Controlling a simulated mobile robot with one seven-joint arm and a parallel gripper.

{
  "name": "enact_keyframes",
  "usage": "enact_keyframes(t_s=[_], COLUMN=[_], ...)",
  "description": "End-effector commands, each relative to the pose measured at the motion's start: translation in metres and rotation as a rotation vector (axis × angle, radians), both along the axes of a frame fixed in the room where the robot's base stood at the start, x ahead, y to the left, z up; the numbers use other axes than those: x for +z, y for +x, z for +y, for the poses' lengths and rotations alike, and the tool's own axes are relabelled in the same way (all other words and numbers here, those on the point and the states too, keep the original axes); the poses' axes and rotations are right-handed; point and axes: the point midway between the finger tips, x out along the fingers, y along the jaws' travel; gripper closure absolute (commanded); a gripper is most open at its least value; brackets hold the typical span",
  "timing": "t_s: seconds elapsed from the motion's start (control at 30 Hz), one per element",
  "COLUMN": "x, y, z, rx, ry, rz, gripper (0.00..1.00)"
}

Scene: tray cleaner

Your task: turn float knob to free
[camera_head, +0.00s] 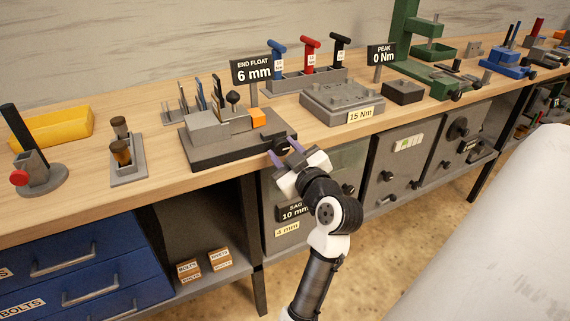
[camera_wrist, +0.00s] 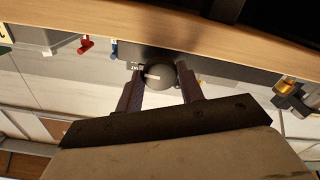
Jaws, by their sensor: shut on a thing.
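The float knob (camera_head: 281,144) is a dark round knob on the front edge of the grey end-float fixture (camera_head: 207,159), below the "END FLOAT 6 mm" sign (camera_head: 253,71). My gripper (camera_head: 284,150) reaches it from the front right. In the wrist view the knob (camera_wrist: 158,77) is a dark disc with a short white line, lying nearly crosswise in the picture. My gripper (camera_wrist: 160,73) has one purple-grey finger on each side of it and is shut on it. Small white lettering beside the knob is partly hidden by the left finger and cannot be read.
On the bench right of the fixture stand a grey block with a "15 Nm" label (camera_head: 360,115) and a dark box (camera_head: 403,91). Red, blue and black T-handles (camera_head: 311,48) stand behind. Below the bench edge are grey panels with knobs (camera_head: 405,150) and blue drawers (camera_head: 85,270).

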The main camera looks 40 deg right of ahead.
Motion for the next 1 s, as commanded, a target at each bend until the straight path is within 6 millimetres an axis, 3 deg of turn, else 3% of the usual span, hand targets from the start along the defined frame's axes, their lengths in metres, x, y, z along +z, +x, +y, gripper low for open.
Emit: enact_keyframes(t_s=[1.0], x=[-0.0055], y=[-0.0004], z=[-0.0001], rx=[-0.002], ry=[-0.943], rz=[0.227], gripper=[0.85])
